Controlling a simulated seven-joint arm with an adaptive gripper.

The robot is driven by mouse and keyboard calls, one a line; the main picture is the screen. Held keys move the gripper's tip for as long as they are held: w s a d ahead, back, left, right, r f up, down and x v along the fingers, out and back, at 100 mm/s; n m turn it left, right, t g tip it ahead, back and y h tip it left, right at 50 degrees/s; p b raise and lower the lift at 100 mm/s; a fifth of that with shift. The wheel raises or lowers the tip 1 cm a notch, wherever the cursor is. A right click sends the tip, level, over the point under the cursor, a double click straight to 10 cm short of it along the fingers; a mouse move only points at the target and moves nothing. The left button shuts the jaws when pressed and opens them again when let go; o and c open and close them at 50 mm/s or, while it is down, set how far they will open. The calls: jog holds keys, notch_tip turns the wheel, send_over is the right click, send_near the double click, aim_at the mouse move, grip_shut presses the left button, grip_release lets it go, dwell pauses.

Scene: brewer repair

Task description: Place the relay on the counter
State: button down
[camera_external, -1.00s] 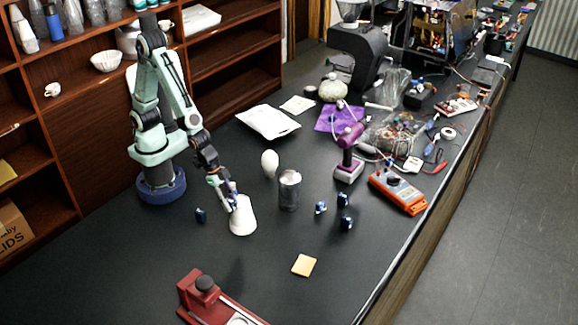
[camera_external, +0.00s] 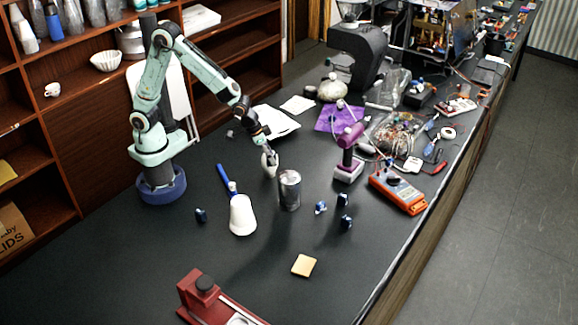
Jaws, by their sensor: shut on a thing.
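My gripper (camera_external: 270,160) is low over the counter (camera_external: 130,275), shut on a white egg-shaped object (camera_external: 271,170), which it partly hides. Whether this object touches the counter is hard to tell. I cannot clearly pick out a relay. Small dark-blue parts lie on the counter: one (camera_external: 201,215) left of a white tapered container (camera_external: 242,215), others (camera_external: 343,199), (camera_external: 346,223) right of a metal can (camera_external: 289,190). A smaller blue-and-white part (camera_external: 320,208) lies near them. A blue handle (camera_external: 226,179) sticks up from the white container.
The can stands close to the right of my gripper. The front left counter is clear.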

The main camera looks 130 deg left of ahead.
jog(key=s+a+f+n+g+y, duration=0.1)
jog(key=s+a+n, duration=0.1)
jog(key=s+a, duration=0.3)
jog(key=s+a+n+g, duration=0.1)
jog(key=s+a+n, duration=0.15)
jog(key=a, duration=0.55)
send_near(317, 164)
jog(key=shift+s+a+f, duration=0.15)
jog(key=shift+a+f, duration=0.55)
jog(key=shift+f, duration=0.05)
jog(key=shift+a+f, duration=0.15)
jog(key=shift+f, duration=0.05)
jog(key=shift+d+x, duration=0.2)
jog(key=shift+x, duration=0.7)
jog(key=shift+d+x, duration=0.2)
jog(key=shift+x, duration=0.7)
jog(key=shift+f, duration=0.3)
jog(key=c, duration=0.9)
grip_release()
jog(key=shift+c, duration=0.2)
